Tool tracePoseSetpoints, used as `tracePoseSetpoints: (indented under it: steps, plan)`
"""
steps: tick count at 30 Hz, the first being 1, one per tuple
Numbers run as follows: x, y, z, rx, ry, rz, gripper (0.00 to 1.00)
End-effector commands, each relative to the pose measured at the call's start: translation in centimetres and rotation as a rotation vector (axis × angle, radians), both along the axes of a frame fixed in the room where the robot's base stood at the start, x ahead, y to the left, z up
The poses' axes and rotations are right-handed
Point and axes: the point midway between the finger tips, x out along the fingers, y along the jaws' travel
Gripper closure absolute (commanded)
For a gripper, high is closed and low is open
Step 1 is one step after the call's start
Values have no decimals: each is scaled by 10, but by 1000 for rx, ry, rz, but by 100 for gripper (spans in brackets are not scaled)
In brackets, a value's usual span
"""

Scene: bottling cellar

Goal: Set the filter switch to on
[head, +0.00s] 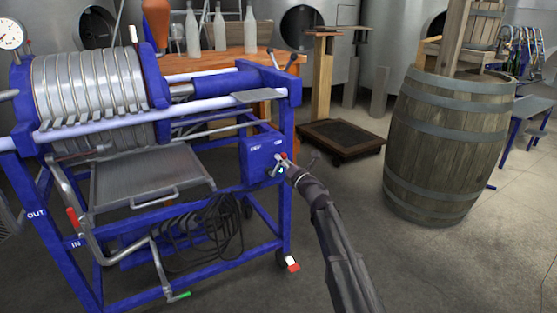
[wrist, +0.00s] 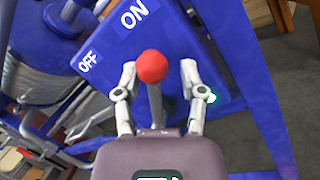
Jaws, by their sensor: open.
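The filter switch is a lever with a red ball tip (wrist: 152,66) and a grey stem, on the blue switch box (head: 258,150) of the filter frame. In the wrist view the box carries an OFF label (wrist: 90,62) at left and an ON label (wrist: 138,14) to its upper right. My gripper (wrist: 158,78) is open, one finger on each side of the lever, with visible gaps to the red ball. In the head view my gripper (head: 281,170) is right at the box front. The lever's base is hidden, and I cannot tell which label it is set to.
The blue plate filter (head: 95,85) stands at left, with its drip tray (head: 150,180) and coiled black hose (head: 218,228) below. A wooden barrel (head: 448,145) stands at right. A low platform scale (head: 340,138) is behind.

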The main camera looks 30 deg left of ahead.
Motion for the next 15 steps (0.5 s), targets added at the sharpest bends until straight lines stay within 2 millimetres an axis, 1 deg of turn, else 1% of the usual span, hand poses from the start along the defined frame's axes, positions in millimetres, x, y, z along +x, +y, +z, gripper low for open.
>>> tracePoseSetpoints:
  steps: [6, 15]
  plan:
    - [-3, 4, 0, 0, -1, 6, 48]
    - [-5, 3, -1, -5, -6, 7, 48]
